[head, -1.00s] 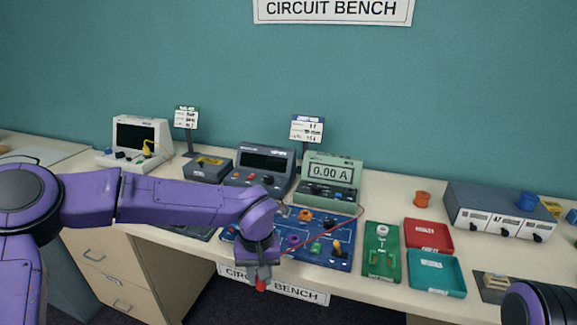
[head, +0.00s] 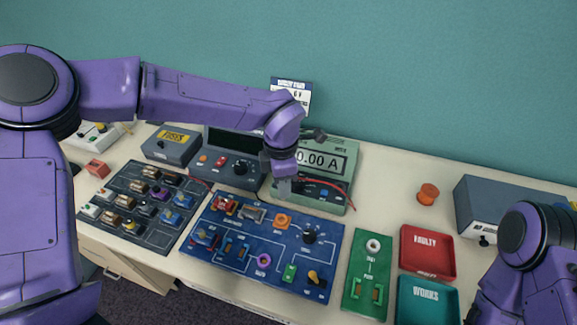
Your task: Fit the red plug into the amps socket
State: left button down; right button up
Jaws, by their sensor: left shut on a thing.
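The green ammeter (head: 338,150) stands at the back of the bench, its display reading 0.00 A, partly covered by my left arm. My left gripper (head: 284,188) is at the lower left of the ammeter's front, above the blue circuit board. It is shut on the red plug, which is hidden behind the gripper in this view. A red lead (head: 334,183) curves across the ammeter's lower front. The amps socket cannot be made out; I cannot tell whether the plug touches it. My right arm shows at the right edge, its gripper out of view.
The blue circuit board (head: 225,262) lies in front of the ammeter. A dark grey power supply (head: 218,167) stands to its left. A green board (head: 356,300), a red tray (head: 450,262) and a teal tray (head: 405,310) are to the right. Bench around the orange spool (head: 428,194) is clear.

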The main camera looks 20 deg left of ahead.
pick_arm(q)
jog(key=f+b, duration=0.1)
jog(key=f, duration=0.1)
jog(key=f+b, duration=0.2)
jog(key=s+f+b, duration=0.1)
jog(key=f+b, duration=0.1)
jog(key=shift+a+f, duration=0.1)
jog(key=shift+f, duration=0.25)
jog(key=shift+s+r, duration=0.25)
jog(key=shift+s, duration=0.35)
jog(key=shift+w+f, duration=0.15)
jog(key=shift+w, duration=0.15)
jog(key=shift+s+r, duration=0.2)
jog(key=shift+s, duration=0.05)
pick_arm(e)
jog(key=f, duration=0.1)
jog(key=s+f, duration=0.1)
jog(key=f, duration=0.1)
jog(key=s+f, duration=0.1)
jog(key=shift+s+f, duration=0.15)
jog(key=shift+f, duration=0.2)
pick_arm(q)
jog(key=shift+w+f+p, duration=0.15)
jog(key=shift+w+p, duration=0.05)
jog(key=shift+p, duration=0.25)
pick_arm(e)
jog(key=shift+r, duration=0.3)
